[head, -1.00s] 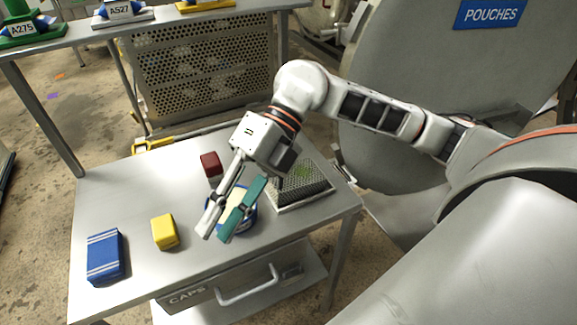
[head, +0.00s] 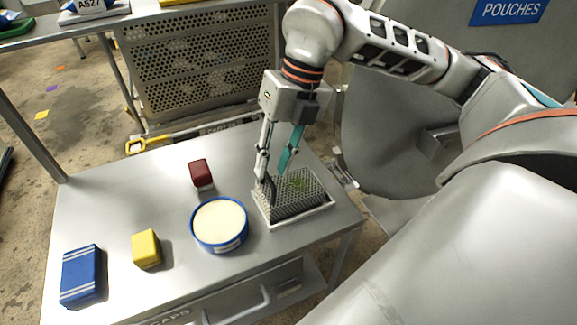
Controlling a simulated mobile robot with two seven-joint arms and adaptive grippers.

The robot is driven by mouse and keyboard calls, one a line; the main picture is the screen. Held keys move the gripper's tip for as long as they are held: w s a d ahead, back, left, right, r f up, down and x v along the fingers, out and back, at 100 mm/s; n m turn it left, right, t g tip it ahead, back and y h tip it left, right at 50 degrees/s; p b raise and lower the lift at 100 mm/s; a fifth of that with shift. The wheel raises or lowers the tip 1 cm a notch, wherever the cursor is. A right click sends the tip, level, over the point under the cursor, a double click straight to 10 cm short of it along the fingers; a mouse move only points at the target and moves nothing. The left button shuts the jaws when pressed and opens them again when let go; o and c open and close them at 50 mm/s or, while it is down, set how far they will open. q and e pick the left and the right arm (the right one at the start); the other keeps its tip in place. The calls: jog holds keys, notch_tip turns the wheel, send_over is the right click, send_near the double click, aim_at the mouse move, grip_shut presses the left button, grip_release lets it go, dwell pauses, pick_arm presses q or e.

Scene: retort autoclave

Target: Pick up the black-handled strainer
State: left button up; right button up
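A dark upright piece that looks like the black handle (head: 269,189) stands at the left end of a grey mesh tray-like item (head: 300,205) with a pale rim. I cannot tell whether handle and mesh are one strainer. A green patch shows on the mesh. My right gripper (head: 272,177) points down over the mesh's left end, its grey and teal fingers apart. The handle is close below and between the fingertips; contact cannot be made out. My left gripper is not in view.
On the metal table (head: 115,205) are a round blue tub (head: 219,224) with cream contents, a dark red block (head: 201,173), a yellow block (head: 146,248) and a blue striped box (head: 81,275). The tub stands close left of the mesh. A yellow handle (head: 145,145) shows beyond the far edge.

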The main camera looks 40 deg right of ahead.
aim_at(268, 179)
jog(key=x, duration=0.4)
jog(key=shift+s+f, duration=0.15)
jog(key=shift+f, duration=0.1)
grip_shut()
jog(key=shift+r, duration=0.15)
jog(key=shift+r, duration=0.55)
notch_tip(268, 179, up, 19)
jog(key=p, duration=0.2)
jog(key=shift+p, duration=0.3)
jog(key=shift+f, duration=0.1)
